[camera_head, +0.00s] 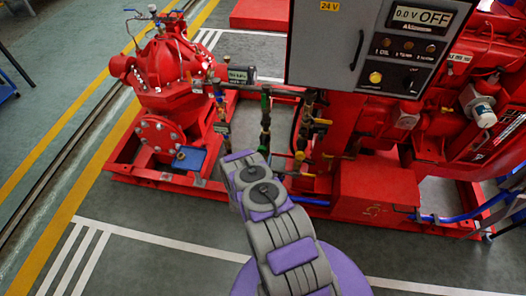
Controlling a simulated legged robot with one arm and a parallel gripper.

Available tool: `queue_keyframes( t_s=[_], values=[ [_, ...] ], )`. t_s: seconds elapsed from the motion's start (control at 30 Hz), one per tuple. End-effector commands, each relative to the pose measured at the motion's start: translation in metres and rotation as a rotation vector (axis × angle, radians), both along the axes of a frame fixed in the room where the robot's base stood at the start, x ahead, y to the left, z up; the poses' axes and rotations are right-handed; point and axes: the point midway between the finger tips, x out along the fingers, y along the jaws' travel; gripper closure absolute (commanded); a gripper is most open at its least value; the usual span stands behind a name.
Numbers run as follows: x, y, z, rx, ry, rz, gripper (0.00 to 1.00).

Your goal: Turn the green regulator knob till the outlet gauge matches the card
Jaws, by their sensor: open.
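A dark green fitting (265,112) stands on a vertical pipe line between the red pump and the grey control cabinet. It may be the regulator knob, but it is too small to be sure. A small grey readout (239,75) sits left of it, near the pump; I cannot read it or tell whether it is the outlet gauge or the card. My grey and purple arm rises from the bottom centre, and its upper visible part lies just below the green fitting. My gripper does not show in this view.
A red pump (168,75) stands on a red base frame (129,178) at left. The grey control cabinet (322,44), with a panel reading OFF (421,18), stands upper right beside the red engine (462,100). Brass-coloured valves (300,156) sit right of the pipes. The striped floor (160,245) is clear at front left.

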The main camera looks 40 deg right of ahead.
Motion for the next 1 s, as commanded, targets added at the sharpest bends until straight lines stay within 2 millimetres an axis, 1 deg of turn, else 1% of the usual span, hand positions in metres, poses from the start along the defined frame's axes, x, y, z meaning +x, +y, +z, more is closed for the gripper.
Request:
queue_keyframes(
  t_s=[0.1,0.3,0.47,0.7,1.0],
  values=[
    [0.014,-0.017,0.0,-0.005,-0.007,-0.001,0.26],
    [0.028,-0.035,-0.001,0.003,-0.003,0.0,0.26],
    [0.033,-0.039,-0.001,0.003,-0.003,0.002,0.26],
    [0.033,-0.038,0.001,0.001,-0.002,0.002,0.26],
    [0.033,-0.039,0.0,0.002,-0.002,0.002,0.55]
  ],
)
